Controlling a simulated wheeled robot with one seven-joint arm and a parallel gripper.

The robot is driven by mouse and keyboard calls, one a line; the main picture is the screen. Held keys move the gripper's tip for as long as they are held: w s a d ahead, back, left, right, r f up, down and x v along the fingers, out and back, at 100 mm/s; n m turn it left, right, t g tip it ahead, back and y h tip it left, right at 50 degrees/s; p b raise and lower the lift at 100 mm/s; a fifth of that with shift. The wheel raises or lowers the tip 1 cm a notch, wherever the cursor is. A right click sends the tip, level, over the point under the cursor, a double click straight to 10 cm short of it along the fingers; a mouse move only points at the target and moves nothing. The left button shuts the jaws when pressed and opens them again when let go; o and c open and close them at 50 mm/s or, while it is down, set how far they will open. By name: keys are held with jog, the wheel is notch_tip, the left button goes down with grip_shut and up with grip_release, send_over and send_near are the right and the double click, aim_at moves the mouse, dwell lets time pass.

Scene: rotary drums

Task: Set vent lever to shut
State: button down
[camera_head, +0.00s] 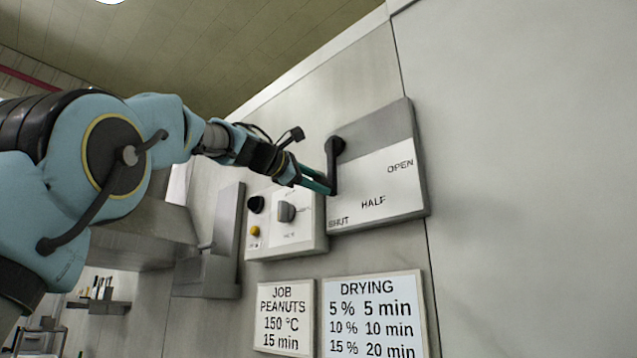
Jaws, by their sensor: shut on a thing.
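The vent lever (334,168) is a black handle on a grey and white panel (376,178) fixed to the wall. Its pivot is at the top left of the panel and its arm hangs nearly straight down. Its lower end points toward the printed word SHUT, at the panel's bottom left. HALF and OPEN are printed farther right and up. My gripper (324,185) comes from the left, and its teal fingers are shut on the lower end of the lever. The fingertips partly overlap the lever, so the exact contact is hard to see.
A control box (286,222) with a grey knob, a black knob and a yellow button sits just below my gripper. Signs reading JOB PEANUTS (284,317) and DRYING (375,316) hang lower. The wall at right is bare. A grey metal housing (212,262) stands at left.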

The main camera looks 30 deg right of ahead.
jog(key=shift+f, duration=0.1)
jog(key=shift+c, duration=2.2)
grip_release()
jog(key=shift+a, duration=0.1)
jog(key=b+v, duration=0.3)
jog(key=v, duration=0.7)
jog(key=shift+a+b, duration=0.3)
jog(key=shift+b, duration=0.1)
